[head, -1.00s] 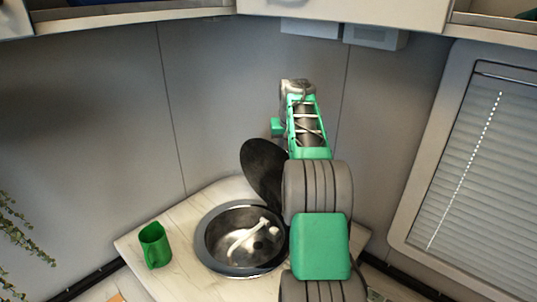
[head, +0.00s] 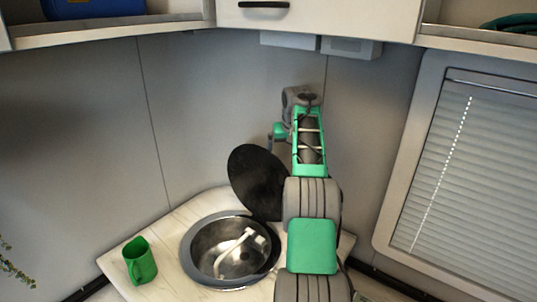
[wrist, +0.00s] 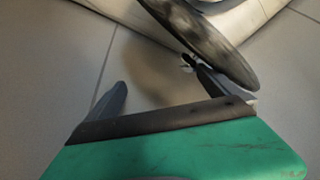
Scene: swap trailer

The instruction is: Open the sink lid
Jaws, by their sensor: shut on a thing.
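The round dark sink lid (head: 258,180) stands raised and leaning at the back right of the round metal sink (head: 200,240). The sink bowl is uncovered, with a white tap (head: 235,247) in it. In the wrist view the lid (wrist: 203,42) shows as a dark disc beside the right finger. My gripper (wrist: 155,76) is shut on the lid at its edge, though the fingers look apart and the contact is hard to make out. In the head view my arm hides the right side of the sink and most of the gripper.
Grey walls (head: 85,130) close in behind the counter. Cabinets (head: 320,18) hang above, and a window with a blind (head: 455,165) is at the right.

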